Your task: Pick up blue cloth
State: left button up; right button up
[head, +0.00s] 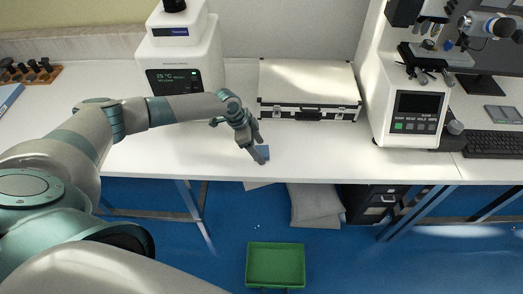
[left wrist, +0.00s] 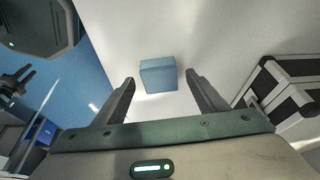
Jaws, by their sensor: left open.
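The blue cloth (head: 262,152) is a small folded, block-like piece on the white table near its front edge. In the left wrist view the cloth (left wrist: 158,75) lies ahead of and between the fingertips. My left gripper (head: 258,149) is over the cloth, with its fingers pointing down and partly hiding it. In the wrist view the left gripper (left wrist: 160,80) is open, with a finger on either side of the cloth and nothing held. A small dark two-pronged shape (left wrist: 17,83) at the left edge of the wrist view may be my right gripper; it is too small to be sure.
A silver case (head: 308,85) stands on the table right of my gripper. A white tester (head: 182,62) is behind my left arm, and another tester (head: 412,105) is at the right. A green bin (head: 276,266) sits on the blue floor.

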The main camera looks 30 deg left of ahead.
aim_at(265, 150)
pick_arm(q)
jog(key=shift+w+d+f, duration=0.1)
jog(key=shift+f, duration=0.3)
jog(key=c, duration=1.1)
jog(key=shift+r, duration=0.15)
jog(key=shift+r+b, duration=0.45)
jog(key=shift+r, duration=0.1)
notch_tip(265, 150, up, 2)
jog(key=shift+r+b, duration=0.2)
jog(key=shift+b, duration=0.45)
jog(key=w+d+r+b, duration=0.1)
jog(key=d+r, duration=0.1)
jog(key=d, duration=0.1)
jog(key=w+d+r+b, duration=0.1)
jog(key=d+r, duration=0.2)
jog(key=d, duration=0.1)
jog(key=w+d+r+b, duration=0.1)
jog(key=d+r+b, duration=0.1)
jog(key=d, duration=0.2)
jog(key=shift+d+r, duration=0.15)
jog(key=shift+r, duration=0.05)
